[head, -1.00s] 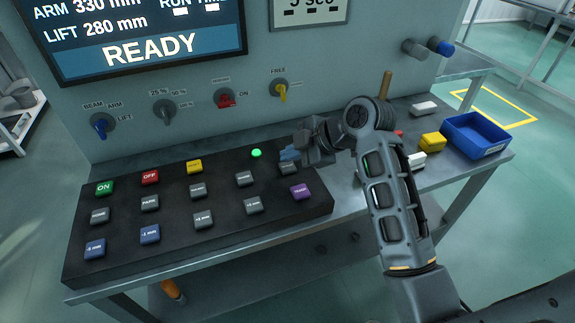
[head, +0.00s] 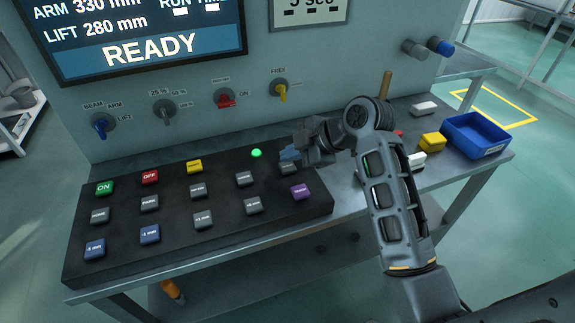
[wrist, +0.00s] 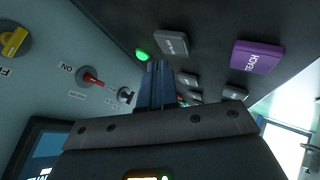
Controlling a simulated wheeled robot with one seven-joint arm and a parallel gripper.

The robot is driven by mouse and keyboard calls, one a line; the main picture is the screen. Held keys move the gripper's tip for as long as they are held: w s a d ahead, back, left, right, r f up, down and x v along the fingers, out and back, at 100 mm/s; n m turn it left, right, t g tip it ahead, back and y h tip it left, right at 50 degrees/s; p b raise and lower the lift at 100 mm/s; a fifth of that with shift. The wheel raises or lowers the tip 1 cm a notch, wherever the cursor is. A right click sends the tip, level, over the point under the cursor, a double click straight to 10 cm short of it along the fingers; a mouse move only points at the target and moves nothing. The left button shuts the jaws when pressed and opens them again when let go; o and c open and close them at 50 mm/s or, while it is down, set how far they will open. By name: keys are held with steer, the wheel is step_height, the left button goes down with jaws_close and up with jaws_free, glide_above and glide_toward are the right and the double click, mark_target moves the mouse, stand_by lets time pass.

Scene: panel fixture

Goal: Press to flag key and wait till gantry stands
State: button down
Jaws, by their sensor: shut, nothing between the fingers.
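A black key panel (head: 120,258) on the bench carries rows of coloured keys. My gripper (head: 289,154) is over its back right part, fingers shut and empty. A grey key (head: 288,168) is right beside the fingertips, partly hidden by them. In the wrist view my shut fingers (wrist: 157,72) point at the panel, next to a grey key (wrist: 172,43) with lettering too small to read surely. I cannot tell whether the fingers touch a key. A green lamp (head: 256,153) glows left of the fingers. The screen (head: 150,40) reads READY, ARM 330 mm, LIFT 280 mm. No gantry is in view.
A purple key (head: 301,191) lies at the panel's right edge. Knobs, including a yellow one (head: 280,92), stick out of the wall behind. A blue bin (head: 477,134) and a yellow block (head: 433,142) stand at the bench's right end, beyond my arm.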

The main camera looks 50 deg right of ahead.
steer(key=shift+f, duration=0.2)
steer(key=shift+f, duration=0.25)
